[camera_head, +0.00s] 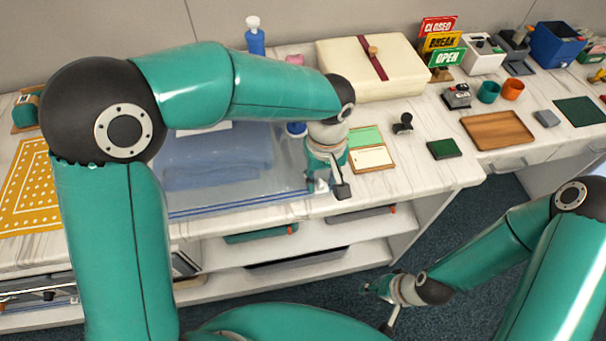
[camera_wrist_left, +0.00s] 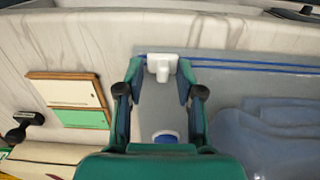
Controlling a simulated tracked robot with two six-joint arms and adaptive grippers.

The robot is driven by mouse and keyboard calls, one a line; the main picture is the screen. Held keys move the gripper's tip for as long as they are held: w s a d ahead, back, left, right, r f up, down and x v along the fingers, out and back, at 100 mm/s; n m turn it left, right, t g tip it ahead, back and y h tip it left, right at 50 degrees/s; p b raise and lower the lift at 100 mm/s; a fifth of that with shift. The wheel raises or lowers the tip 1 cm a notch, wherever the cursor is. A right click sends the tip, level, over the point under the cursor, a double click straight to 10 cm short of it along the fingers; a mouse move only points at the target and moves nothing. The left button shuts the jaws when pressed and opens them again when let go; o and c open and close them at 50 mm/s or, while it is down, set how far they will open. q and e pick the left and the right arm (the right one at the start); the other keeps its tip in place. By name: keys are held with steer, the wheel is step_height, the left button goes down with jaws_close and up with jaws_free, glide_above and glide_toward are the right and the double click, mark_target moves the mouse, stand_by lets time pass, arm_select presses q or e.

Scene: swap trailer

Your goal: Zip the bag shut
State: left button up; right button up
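A clear zip bag (camera_head: 240,197) lies flat on the counter with a folded blue cloth (camera_head: 210,160) inside. Its blue zip lines run along the near edge and show in the left wrist view (camera_wrist_left: 250,66). A white slider (camera_wrist_left: 162,67) sits at one end of the zip lines. My left gripper (camera_head: 327,187) is over the bag's right end; in the left wrist view (camera_wrist_left: 162,80) its open fingers stand either side of the slider, with small gaps. Whether they touch it is unclear. My right gripper (camera_head: 382,305) appears open and empty, low in front of the shelves.
A blue-and-white round item (camera_head: 297,129) is behind my left gripper. Right of the bag are a framed green-and-cream card set (camera_head: 371,158), a black-handled stamp (camera_head: 403,124) and a green pad (camera_head: 443,149). A yellow patterned cloth (camera_head: 30,190) lies left. A cream box (camera_head: 375,72) stands behind.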

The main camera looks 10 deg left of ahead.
mark_target(321, 182)
arm_select(q)
step_height(321, 182, up, 12)
stand_by(0.8)
steer(key=shift+a+f, duration=0.1)
stand_by(0.3)
